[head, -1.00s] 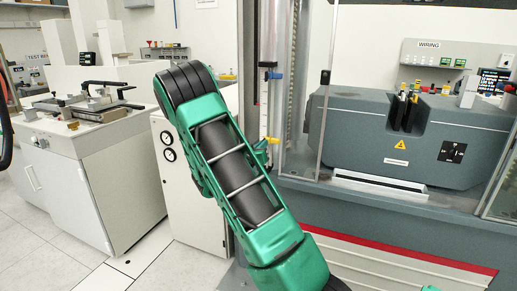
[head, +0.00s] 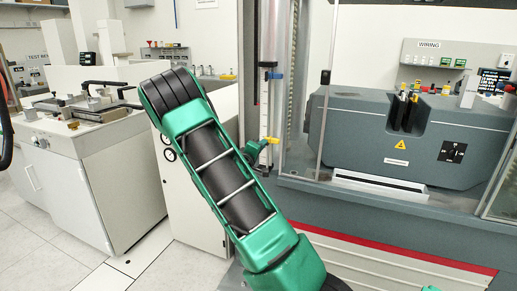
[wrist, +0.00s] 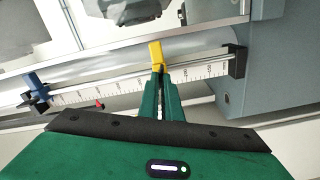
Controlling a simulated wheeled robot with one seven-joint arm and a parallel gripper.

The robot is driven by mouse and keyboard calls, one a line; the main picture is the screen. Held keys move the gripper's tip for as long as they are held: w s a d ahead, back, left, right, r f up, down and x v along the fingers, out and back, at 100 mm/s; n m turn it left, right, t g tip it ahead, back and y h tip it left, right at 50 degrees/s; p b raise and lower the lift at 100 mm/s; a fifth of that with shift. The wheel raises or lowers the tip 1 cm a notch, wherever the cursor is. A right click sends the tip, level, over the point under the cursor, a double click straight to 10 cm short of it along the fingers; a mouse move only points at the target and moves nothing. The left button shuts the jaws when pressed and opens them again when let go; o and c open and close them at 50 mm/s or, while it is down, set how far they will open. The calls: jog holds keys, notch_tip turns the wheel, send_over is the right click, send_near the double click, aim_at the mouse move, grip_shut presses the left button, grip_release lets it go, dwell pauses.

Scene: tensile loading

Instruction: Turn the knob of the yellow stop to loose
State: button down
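The yellow stop (head: 268,140) sits on an upright scale rail (head: 265,105) at the front of the testing machine. In the wrist view the yellow stop (wrist: 156,53) is on the same rail, which lies sideways there beside the ruler scale (wrist: 120,85). My gripper (wrist: 160,72) comes from below in that view, its two narrow green fingers close together at the lower end of the yellow stop. They look shut on its knob, which they mostly hide. The knob's setting cannot be read.
A blue stop (wrist: 35,88) sits farther along the rail, with a small red pointer (wrist: 99,104) between. A black end block (wrist: 237,61) holds the rail's other end. The grey machine body (head: 345,135) and a clear guard panel (head: 322,90) stand right of the rail.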

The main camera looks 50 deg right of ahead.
jog(key=shift+d+n, duration=0.1)
jog(key=shift+n, duration=1.8)
jog(key=c, duration=2)
grip_release()
jog(key=shift+f, duration=0.1)
jog(key=v, duration=1.1)
jog(key=shift+w, duration=0.1)
